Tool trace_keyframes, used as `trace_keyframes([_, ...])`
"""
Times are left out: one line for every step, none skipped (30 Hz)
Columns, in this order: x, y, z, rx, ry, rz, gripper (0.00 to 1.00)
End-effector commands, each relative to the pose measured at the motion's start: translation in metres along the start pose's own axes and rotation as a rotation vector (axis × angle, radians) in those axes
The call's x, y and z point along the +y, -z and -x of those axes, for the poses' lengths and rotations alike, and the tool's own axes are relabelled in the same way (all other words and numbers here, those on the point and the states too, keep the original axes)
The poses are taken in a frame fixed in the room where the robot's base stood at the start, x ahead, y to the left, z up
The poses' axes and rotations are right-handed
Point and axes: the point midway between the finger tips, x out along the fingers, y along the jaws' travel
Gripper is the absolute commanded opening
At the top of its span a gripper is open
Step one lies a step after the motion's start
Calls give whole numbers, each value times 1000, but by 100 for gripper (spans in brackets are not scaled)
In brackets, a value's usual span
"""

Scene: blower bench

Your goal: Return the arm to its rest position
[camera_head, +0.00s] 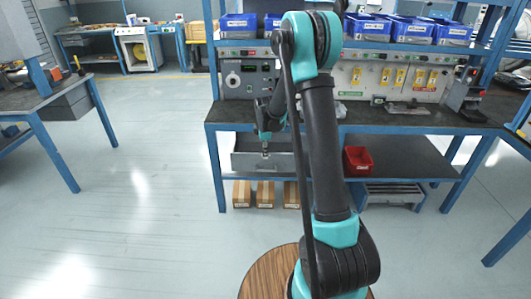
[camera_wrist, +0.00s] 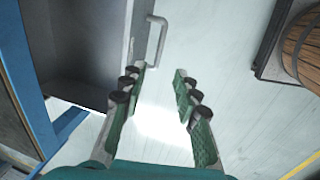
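My arm (camera_head: 325,150) reaches up and forward in the middle of the head view and bends down toward the workbench. My gripper (camera_head: 265,152) hangs down in front of the bench, by the grey drawer (camera_head: 262,162) under its top. In the wrist view my gripper (camera_wrist: 160,76) is open, its two green-padded fingers apart with only floor between them. The drawer is pulled out; its dark inside (camera_wrist: 75,50) and its front with a pale handle (camera_wrist: 157,38) show left of and beyond the fingers. The fingers look clear of the handle.
The blue-framed workbench (camera_head: 390,120) carries panels, with blue bins (camera_head: 363,27) on the shelf above. A red bin (camera_head: 357,161) sits below the top, right of the drawer. Cardboard boxes (camera_head: 265,194) stand underneath. Another table (camera_head: 50,95) is at left. Open floor (camera_head: 150,190) lies between.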

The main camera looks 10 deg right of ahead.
Motion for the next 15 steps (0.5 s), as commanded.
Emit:
trace_keyframes([0,0,0,0,0,0,31])
trace_keyframes([0,0,0,0,0,0,31])
trace_keyframes([0,0,0,0,0,-2,31])
trace_keyframes([-1,-1,1,0,-1,-5,31])
trace_keyframes([-2,-2,3,1,-1,-12,31])
trace_keyframes([-5,-3,7,2,-3,-26,31])
trace_keyframes([-8,-5,10,3,-5,-41,31])
trace_keyframes([-11,-8,15,4,-7,-62,31])
trace_keyframes([-18,-11,22,6,-10,-95,31])
trace_keyframes([-23,-15,29,8,-13,-124,31])
trace_keyframes([-29,-18,36,10,-16,-156,31])
trace_keyframes([-38,-23,45,13,-21,-204,31])
trace_keyframes([-46,-27,52,16,-25,-241,31])
trace_keyframes([-53,-31,59,19,-29,-279,31])
trace_keyframes([-63,-36,68,23,-34,-329,31])
